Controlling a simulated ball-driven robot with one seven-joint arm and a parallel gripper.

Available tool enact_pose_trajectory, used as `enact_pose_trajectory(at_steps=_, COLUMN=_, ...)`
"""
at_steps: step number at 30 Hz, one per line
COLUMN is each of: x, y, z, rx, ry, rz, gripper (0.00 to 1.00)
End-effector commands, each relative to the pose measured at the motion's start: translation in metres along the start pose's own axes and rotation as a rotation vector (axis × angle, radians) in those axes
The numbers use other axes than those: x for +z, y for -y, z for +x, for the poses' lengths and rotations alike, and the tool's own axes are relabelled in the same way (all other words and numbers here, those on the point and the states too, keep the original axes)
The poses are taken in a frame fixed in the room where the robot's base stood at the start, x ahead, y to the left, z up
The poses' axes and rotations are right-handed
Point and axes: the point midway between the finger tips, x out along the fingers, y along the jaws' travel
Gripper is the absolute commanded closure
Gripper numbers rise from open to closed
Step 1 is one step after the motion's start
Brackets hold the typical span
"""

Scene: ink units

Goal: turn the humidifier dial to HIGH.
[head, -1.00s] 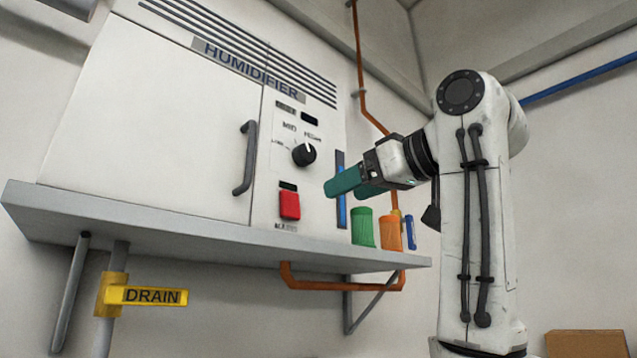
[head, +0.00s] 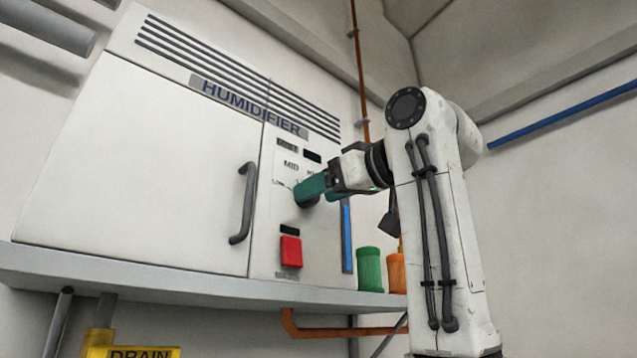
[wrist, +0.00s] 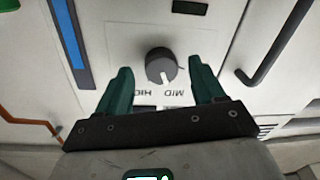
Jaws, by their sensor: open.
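The humidifier (head: 180,170) is a large white cabinet on a grey shelf. Its black dial (wrist: 160,66) shows in the wrist view, with a white pointer line toward the MID lettering and partly hidden HIGH lettering beside it. In the head view the dial (head: 311,203) is mostly hidden by a finger. My gripper (wrist: 161,67) is open, with one green finger on each side of the dial and a visible gap on both sides. In the head view my gripper (head: 305,190) is at the panel; contact cannot be told.
A red switch (head: 290,251) sits below the dial. A dark door handle (head: 244,203) stands out left of the panel. A blue strip (head: 347,237) runs down the panel's right edge. Green (head: 369,269) and orange (head: 396,272) containers stand on the shelf (head: 200,302) below my arm.

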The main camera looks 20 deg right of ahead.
Motion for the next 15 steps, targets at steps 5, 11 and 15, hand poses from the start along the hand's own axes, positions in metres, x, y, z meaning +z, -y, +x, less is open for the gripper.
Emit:
enact_pose_trajectory(at_steps=5, x=-0.0006, y=0.0000, z=0.0118, rx=0.000, ry=-0.001, rz=0.000, gripper=0.32)
enact_pose_trajectory(at_steps=11, x=0.0003, y=0.0004, z=0.0136, rx=0.000, ry=-0.001, rz=0.000, gripper=0.32)
enact_pose_trajectory(at_steps=15, x=0.0003, y=0.0003, z=0.0135, rx=0.000, ry=-0.001, rz=0.000, gripper=0.36)
